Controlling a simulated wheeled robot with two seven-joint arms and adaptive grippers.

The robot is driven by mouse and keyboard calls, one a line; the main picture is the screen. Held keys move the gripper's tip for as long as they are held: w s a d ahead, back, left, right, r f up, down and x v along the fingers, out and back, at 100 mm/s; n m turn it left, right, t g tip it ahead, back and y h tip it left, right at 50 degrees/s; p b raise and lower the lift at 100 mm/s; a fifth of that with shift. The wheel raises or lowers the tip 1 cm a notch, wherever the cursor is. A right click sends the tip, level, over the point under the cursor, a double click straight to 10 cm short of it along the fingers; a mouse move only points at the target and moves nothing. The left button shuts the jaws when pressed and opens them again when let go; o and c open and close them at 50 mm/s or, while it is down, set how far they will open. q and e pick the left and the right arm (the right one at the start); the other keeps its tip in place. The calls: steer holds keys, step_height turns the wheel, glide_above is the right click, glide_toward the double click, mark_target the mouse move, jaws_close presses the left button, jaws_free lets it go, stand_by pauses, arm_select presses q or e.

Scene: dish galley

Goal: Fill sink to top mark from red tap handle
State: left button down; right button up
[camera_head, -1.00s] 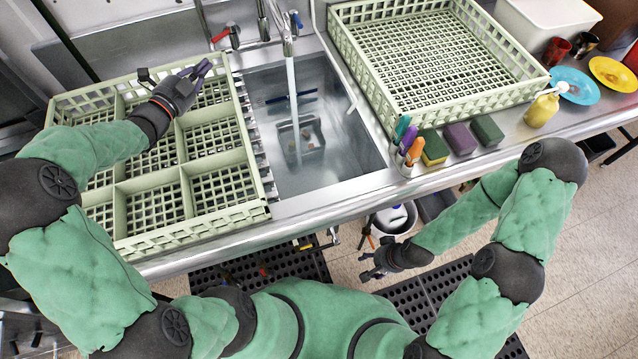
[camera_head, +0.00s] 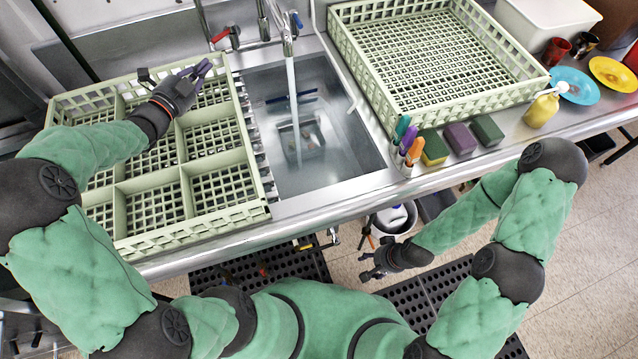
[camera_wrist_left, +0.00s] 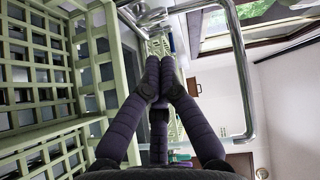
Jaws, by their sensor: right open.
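The steel sink (camera_head: 350,150) stands in the counter, with a stream of water falling into it from the faucet (camera_head: 287,42). Water covers the bottom, and a small grey basket (camera_head: 302,152) sits in it. A dark blue strip shows on the far wall. The red tap handle (camera_head: 221,34) is at the left of the faucet, the blue one (camera_head: 296,20) at the right. My left gripper (camera_head: 203,67) is over the left rack, short of the red handle; its fingertips meet in the left wrist view (camera_wrist_left: 166,62), with nothing seen between them. My right gripper (camera_head: 370,264) is open and empty below the counter's front edge.
A divided green rack (camera_head: 255,190) lies left of the sink, and another green rack (camera_head: 440,110) to the right. Sponges (camera_head: 460,138), coloured pens or brushes (camera_head: 410,145) and a yellow bottle (camera_head: 543,108) stand along the right front counter.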

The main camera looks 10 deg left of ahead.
arm_select(q)
steer(key=c, duration=1.3)
jaws_free()
steer(key=n+g+h+p, duration=0.1)
steer(key=n+h+p, duration=0.1)
steer(key=h+p, duration=0.4)
glide_toward(218, 39)
steer(key=shift+y, duration=0.7)
steer(key=b+x, duration=0.1)
steer(key=x, duration=0.9)
steer(key=shift+w+r, duration=0.15)
jaws_close()
